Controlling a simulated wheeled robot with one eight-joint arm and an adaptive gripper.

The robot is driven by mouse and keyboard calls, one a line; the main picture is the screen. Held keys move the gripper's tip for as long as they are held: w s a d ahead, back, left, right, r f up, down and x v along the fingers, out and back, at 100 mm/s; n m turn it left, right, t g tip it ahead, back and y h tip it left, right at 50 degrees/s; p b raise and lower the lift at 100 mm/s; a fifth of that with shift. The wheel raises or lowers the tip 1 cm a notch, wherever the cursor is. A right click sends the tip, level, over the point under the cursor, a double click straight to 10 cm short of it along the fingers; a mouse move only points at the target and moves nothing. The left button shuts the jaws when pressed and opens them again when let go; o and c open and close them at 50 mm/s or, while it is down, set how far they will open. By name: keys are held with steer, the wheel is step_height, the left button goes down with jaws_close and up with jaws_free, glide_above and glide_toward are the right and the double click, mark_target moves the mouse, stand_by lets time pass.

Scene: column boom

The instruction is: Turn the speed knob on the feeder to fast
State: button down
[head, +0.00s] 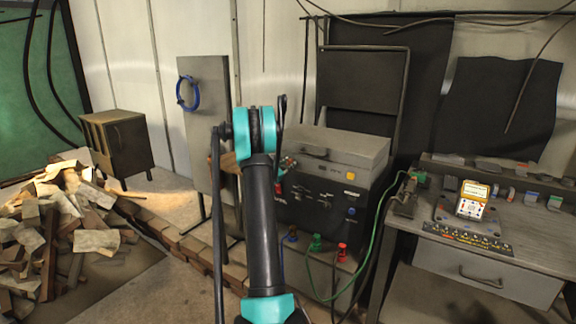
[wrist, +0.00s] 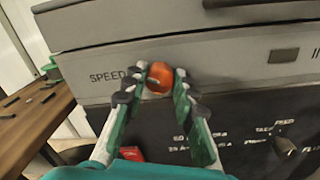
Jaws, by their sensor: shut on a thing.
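The feeder (head: 325,152) is a grey and black box in the middle of the head view, behind my arm. In the wrist view its grey upper panel (wrist: 225,66) carries the word SPEED and a round orange-red speed knob (wrist: 159,78). My gripper (wrist: 158,84) has one finger on each side of the knob and is shut on it. The fingertips cover the knob's left and right edges. I cannot make out a pointer or a fast mark. In the head view my arm hides the knob.
A black lower panel with a dark knob (wrist: 284,147) is below right. Green and red connectors (head: 316,243) with cables are at the feeder's foot. A workbench (head: 400,222) with a yellow-white meter (head: 472,200) stands right. A rubble pile (head: 60,225) lies left.

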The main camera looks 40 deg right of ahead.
steer(key=m, duration=0.4)
steer(key=shift+m, duration=0.3)
steer(key=m, duration=0.3)
steer(key=shift+m, duration=0.4)
steer(key=m, duration=0.4)
steer(key=shift+m+g, duration=0.3)
steer(key=m, duration=0.3)
steer(key=shift+f+m, duration=0.1)
steer(key=shift+m, duration=0.3)
steer(key=m, duration=1.3)
steer(key=shift+m, duration=0.4)
steer(key=c, duration=1.2)
jaws_free()
